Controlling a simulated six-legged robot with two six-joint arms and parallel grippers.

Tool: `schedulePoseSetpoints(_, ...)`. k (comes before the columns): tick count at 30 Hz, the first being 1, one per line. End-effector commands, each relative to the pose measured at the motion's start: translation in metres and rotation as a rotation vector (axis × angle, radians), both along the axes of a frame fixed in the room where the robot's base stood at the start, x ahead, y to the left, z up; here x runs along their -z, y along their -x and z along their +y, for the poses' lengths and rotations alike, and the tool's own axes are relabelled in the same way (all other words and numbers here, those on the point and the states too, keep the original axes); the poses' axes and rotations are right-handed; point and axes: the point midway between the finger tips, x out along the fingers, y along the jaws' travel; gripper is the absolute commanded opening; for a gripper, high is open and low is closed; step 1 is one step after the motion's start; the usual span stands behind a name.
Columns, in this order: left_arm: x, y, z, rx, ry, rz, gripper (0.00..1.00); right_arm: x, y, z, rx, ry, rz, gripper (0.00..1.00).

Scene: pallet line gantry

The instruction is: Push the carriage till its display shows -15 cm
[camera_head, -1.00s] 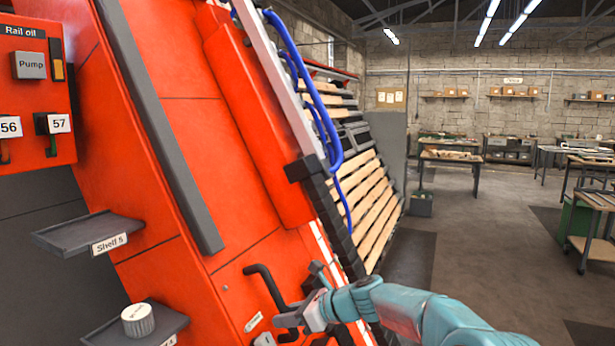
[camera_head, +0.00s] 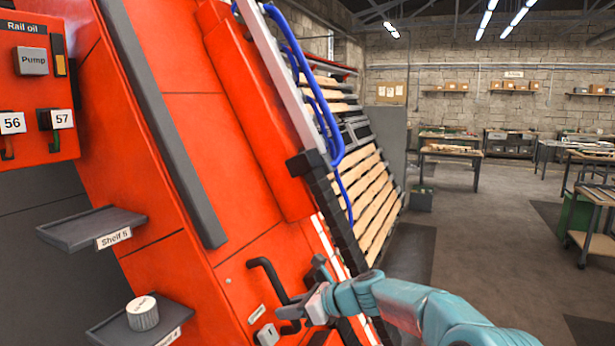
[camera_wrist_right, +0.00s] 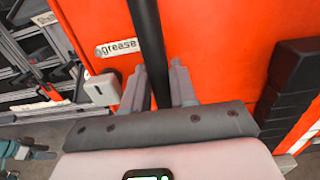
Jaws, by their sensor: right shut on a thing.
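A black handle bar (camera_head: 266,272) stands on the large orange slanted body (camera_head: 258,190); I cannot tell which part of this body is the carriage. My right gripper (camera_head: 296,312) is at the lower part of the handle. In the right wrist view my right gripper (camera_wrist_right: 160,88) has a finger on each side of the black bar (camera_wrist_right: 146,35) and is shut on it. A "grease" label (camera_wrist_right: 117,47) is on the orange panel beside the bar. No readable carriage display shows. My left gripper is not in view.
Shelf 5 (camera_head: 75,231) and a lower shelf (camera_head: 112,332) with a white knob-like cylinder (camera_head: 142,313) jut out at left. A rail oil panel (camera_head: 28,90) is above them. Blue hoses (camera_head: 318,100) run along the slanted rail. Open floor (camera_head: 470,240) lies to the right.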

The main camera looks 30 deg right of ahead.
Motion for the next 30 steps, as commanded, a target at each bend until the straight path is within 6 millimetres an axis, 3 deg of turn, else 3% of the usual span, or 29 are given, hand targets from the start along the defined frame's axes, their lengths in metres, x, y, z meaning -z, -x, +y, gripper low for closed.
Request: schedulePoseSetpoints(30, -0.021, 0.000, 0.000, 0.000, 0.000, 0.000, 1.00, -0.002, -0.012, -0.022, 0.008, 0.001, -0.003, 0.00)
